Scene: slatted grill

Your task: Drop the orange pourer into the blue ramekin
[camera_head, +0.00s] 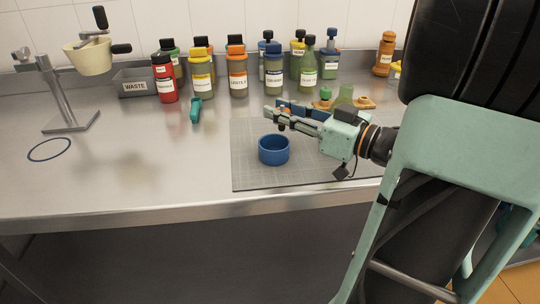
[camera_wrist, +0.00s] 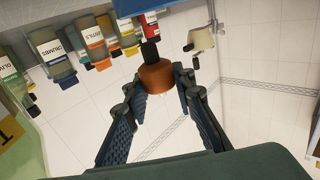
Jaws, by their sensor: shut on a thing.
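The orange pourer (camera_wrist: 157,82), a rounded orange body with a black spout, sits between the fingertips of my gripper (camera_wrist: 159,88) in the wrist view. My gripper is shut on it. In the head view my gripper (camera_head: 278,118) is above the mat, close over the back of the blue ramekin (camera_head: 273,155). The ramekin stands upright on the mat, and its opening faces up. The pourer is too small and too covered by the fingers to make out clearly in the head view.
A grey gridded mat (camera_head: 247,178) lies under the ramekin. Several labelled bottles (camera_head: 237,80) stand along the back, with a WASTE bin (camera_head: 134,88). A teal-handled tool (camera_head: 196,110) lies left of the mat. A metal stand (camera_head: 55,100) is at the left.

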